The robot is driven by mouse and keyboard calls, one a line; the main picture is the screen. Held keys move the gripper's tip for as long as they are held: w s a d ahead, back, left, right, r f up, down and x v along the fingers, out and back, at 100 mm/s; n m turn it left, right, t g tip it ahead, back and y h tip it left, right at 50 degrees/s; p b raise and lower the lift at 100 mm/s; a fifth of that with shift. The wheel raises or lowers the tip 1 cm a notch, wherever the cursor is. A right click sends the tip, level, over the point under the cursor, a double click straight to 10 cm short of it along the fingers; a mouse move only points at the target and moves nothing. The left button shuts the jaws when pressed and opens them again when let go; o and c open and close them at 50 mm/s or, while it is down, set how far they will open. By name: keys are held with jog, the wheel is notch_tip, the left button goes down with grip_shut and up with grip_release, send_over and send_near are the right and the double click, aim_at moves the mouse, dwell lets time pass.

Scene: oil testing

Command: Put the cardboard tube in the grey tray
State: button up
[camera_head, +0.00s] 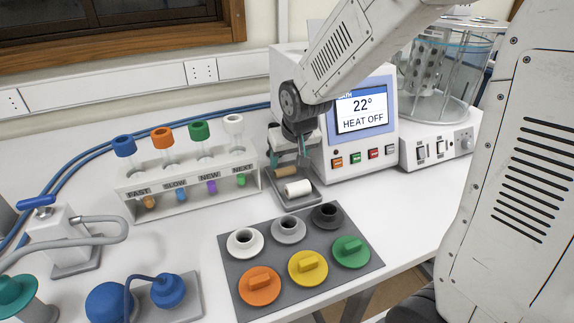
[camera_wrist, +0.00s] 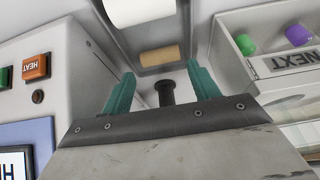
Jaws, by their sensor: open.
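A small brown cardboard tube (camera_head: 286,171) lies on its side at the back of the grey tray (camera_head: 302,204), apparently inside it. A white roll (camera_head: 298,188) lies in front of it in the same tray. In the wrist view the tube (camera_wrist: 162,57) lies just beyond my fingertips, with the white roll (camera_wrist: 138,10) beyond it and bare tray (camera_wrist: 170,42) between. My gripper (camera_head: 288,158) is above the back of the tray. Its teal fingers (camera_wrist: 162,75) are apart, with nothing held between them. A dark peg (camera_wrist: 166,92) shows between the fingers.
The heater unit (camera_head: 362,125) stands close on the tray's right. The white rack (camera_head: 190,187) with several coloured-capped tubes stands on its left. In front lies a dark mat (camera_head: 300,292) with several coloured pieces. The narrow tray spot leaves little side room.

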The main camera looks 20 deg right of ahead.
jog(key=v, duration=0.7)
jog(key=s+d+r+g, duration=0.1)
jog(key=s+r, duration=0.1)
jog(key=s, duration=1.1)
jog(key=s+d+r+g, duration=0.2)
jog(key=s+r, duration=0.1)
jog(key=s, duration=1)
jog(key=shift+r, duration=0.2)
jog(key=shift+w, duration=0.1)
jog(key=shift+c, duration=0.2)
